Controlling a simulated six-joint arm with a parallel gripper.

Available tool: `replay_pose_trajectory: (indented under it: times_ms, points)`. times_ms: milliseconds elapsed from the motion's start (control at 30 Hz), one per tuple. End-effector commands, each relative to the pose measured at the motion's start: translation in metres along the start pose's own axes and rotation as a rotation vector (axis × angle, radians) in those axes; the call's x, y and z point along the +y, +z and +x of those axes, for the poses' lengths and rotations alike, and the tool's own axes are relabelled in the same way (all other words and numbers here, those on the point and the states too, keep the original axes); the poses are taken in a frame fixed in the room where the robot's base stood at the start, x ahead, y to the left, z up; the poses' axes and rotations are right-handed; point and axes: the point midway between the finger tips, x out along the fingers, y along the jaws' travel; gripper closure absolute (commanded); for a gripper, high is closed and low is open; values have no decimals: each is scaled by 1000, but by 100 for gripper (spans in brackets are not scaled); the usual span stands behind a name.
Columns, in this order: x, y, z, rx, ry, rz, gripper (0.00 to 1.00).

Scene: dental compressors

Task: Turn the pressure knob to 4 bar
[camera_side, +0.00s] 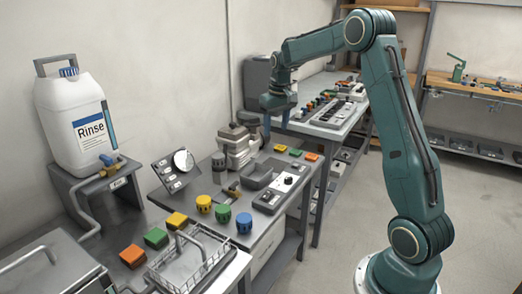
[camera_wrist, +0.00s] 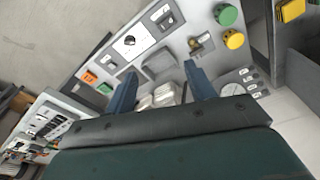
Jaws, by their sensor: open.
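My gripper (camera_side: 276,122) is open and empty, raised above the back of the bench. Its two blue fingers also show in the wrist view (camera_wrist: 160,72), spread apart and touching nothing. A grey box (camera_side: 268,198) with a small dark round knob (camera_side: 288,181) sits on the bench; the knob shows on a white face in the wrist view (camera_wrist: 129,40). A round white gauge (camera_side: 183,161) stands on a tilted dark panel at left. A brass fitting (camera_side: 233,191) lies between them, also in the wrist view (camera_wrist: 196,44). I cannot tell which is the pressure knob, nor read the gauge.
A grey machine (camera_side: 238,146) stands below my gripper. Yellow (camera_side: 203,203), green (camera_side: 223,213) and blue (camera_side: 244,222) round caps stand near the front edge. A wire basket (camera_side: 190,262), several coloured blocks and a Rinse canister (camera_side: 75,125) are at left. A second bench (camera_side: 340,125) is behind.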

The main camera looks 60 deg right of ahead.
Motion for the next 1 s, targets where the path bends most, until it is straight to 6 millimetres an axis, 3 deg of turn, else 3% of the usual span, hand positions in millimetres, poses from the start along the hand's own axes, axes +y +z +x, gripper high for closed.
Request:
replay_pose_trajectory:
  times_ms: [300,500,700,1000]
  points:
    - [67,-27,76,-75,-4,80,45]
    - [96,-32,111,-106,-9,111,45]
    - [106,-32,123,-115,-11,123,45]
    - [106,-32,127,-116,-11,123,45]
